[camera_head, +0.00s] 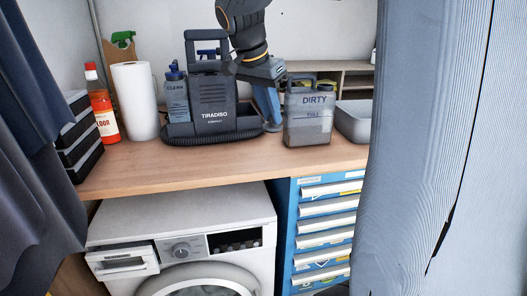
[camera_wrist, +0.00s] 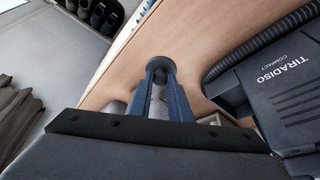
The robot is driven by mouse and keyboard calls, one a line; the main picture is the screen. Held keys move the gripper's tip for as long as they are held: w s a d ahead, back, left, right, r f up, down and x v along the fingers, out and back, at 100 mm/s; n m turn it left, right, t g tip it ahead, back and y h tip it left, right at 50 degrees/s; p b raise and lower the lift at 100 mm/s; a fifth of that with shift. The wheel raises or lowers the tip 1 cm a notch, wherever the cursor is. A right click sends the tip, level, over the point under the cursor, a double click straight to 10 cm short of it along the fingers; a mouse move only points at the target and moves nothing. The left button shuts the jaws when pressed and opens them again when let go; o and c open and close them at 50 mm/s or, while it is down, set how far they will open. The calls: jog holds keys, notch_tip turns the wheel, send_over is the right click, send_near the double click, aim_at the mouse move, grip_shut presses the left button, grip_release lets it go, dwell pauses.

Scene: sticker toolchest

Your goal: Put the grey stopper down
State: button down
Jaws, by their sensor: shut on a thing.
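My gripper (camera_head: 271,120) points down over the wooden worktop, between the black TIRADISO machine (camera_head: 213,97) and the grey DIRTY tank (camera_head: 308,120). It also shows in the wrist view (camera_wrist: 160,76), with its blue fingers close together. A small round dark grey piece, the grey stopper (camera_wrist: 160,63), sits at the fingertips, and my gripper is shut on it. In the head view, the fingers largely hide the stopper. It is low over the worktop; whether it touches the wood I cannot tell.
The worktop (camera_head: 180,168) has bare wood in front of the machine and tank. A grey bin (camera_head: 354,121) stands right of the tank. The machine's black hose (camera_wrist: 255,45) lies near my fingers. A paper roll (camera_head: 135,101) and an orange bottle (camera_head: 102,110) stand left.

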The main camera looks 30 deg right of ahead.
aim_at(267, 127)
jog(key=f, duration=0.3)
jog(key=f+p, duration=0.1)
jog(key=f, duration=0.1)
jog(key=shift+a+f, duration=0.2)
jog(key=shift+f, duration=0.2)
jog(key=shift+f+p, duration=0.5)
jog(key=shift+f, duration=1.35)
jog(key=shift+f, duration=0.15)
jog(key=c, duration=1.6)
grip_release()
jog(key=shift+c, duration=0.2)
jog(key=shift+r, duration=0.25)
jog(key=b+v, duration=0.2)
jog(key=v, duration=0.9)
jog(key=shift+r, duration=0.4)
